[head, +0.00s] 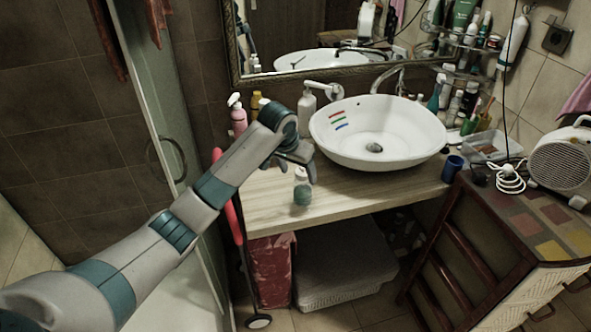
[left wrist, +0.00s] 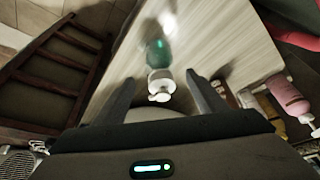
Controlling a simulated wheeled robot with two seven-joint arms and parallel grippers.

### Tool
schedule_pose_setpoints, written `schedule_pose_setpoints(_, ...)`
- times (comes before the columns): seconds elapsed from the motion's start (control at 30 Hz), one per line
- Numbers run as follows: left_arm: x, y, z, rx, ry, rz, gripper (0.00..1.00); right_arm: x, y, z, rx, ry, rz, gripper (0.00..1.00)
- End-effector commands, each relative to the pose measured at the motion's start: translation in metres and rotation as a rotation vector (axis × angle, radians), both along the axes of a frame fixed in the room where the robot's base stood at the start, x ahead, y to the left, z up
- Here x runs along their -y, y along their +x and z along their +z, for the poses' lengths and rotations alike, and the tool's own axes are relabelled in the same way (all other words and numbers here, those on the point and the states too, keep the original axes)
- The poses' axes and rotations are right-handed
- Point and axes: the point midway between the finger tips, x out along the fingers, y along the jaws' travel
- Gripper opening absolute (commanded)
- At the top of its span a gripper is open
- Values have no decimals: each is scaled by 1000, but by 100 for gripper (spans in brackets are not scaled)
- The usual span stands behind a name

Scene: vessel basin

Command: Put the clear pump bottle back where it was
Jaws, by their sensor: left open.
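The clear pump bottle (head: 302,190) with teal liquid and a white pump stands upright near the front edge of the wooden counter (head: 345,195), in front of the basin. In the left wrist view the bottle (left wrist: 157,52) shows with its white pump toward me. My left gripper (head: 300,155) is open just above and behind the bottle's top in the head view. In the left wrist view the open left gripper (left wrist: 160,78) has its fingers on either side of the pump, with gaps visible. My right gripper is not in view.
A white basin (head: 377,132) with coloured stripes fills the counter's middle. A pink pump bottle (head: 238,115), a yellow bottle (head: 256,104) and a white dispenser (head: 307,108) stand behind my arm. A blue cup (head: 453,168) is at the right. Bare counter lies around the clear bottle.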

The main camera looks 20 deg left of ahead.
Motion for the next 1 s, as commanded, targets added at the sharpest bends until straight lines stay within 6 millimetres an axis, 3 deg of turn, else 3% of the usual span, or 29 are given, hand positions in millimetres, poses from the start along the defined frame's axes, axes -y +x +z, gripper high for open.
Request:
schedule_pose_setpoints(0.3, -2, -10, 25, 1, -1, 1, 65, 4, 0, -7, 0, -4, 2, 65)
schedule_pose_setpoints(1.0, -2, -11, 24, -1, 0, 0, 65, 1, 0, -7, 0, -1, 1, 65)
